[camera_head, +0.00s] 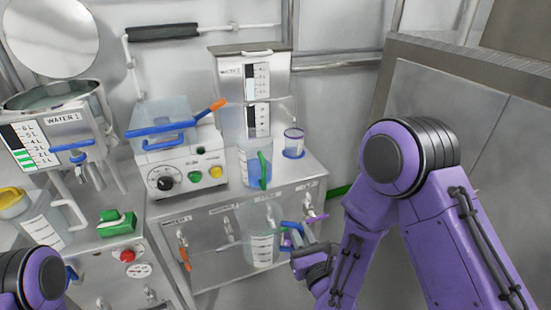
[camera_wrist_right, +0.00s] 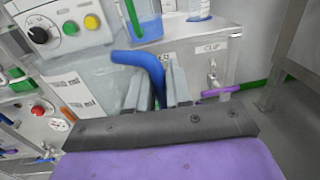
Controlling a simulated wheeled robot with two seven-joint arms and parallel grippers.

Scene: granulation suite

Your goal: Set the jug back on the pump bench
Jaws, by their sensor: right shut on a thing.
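A clear jug (camera_head: 262,235) with dark scale marks and a blue handle hangs in front of the metal bench (camera_head: 228,201), below its top edge. It looks about upright and empty. My right gripper (camera_head: 300,246) is shut on the blue handle, at the jug's right side. In the right wrist view the blue handle (camera_wrist_right: 150,68) rises between the fingers (camera_wrist_right: 158,88), and the clear jug wall (camera_wrist_right: 88,88) shows to the left. My left arm shows only at the lower left corner of the head view; its gripper is out of view.
On the bench stand a white machine (camera_head: 186,176) with a dial, a clear jug with a green handle (camera_head: 262,170), a small blue-rimmed container (camera_head: 293,143) and a tall WATER tank (camera_head: 246,90). Valves line the bench front. A yellow-topped jug (camera_head: 40,220) stands left.

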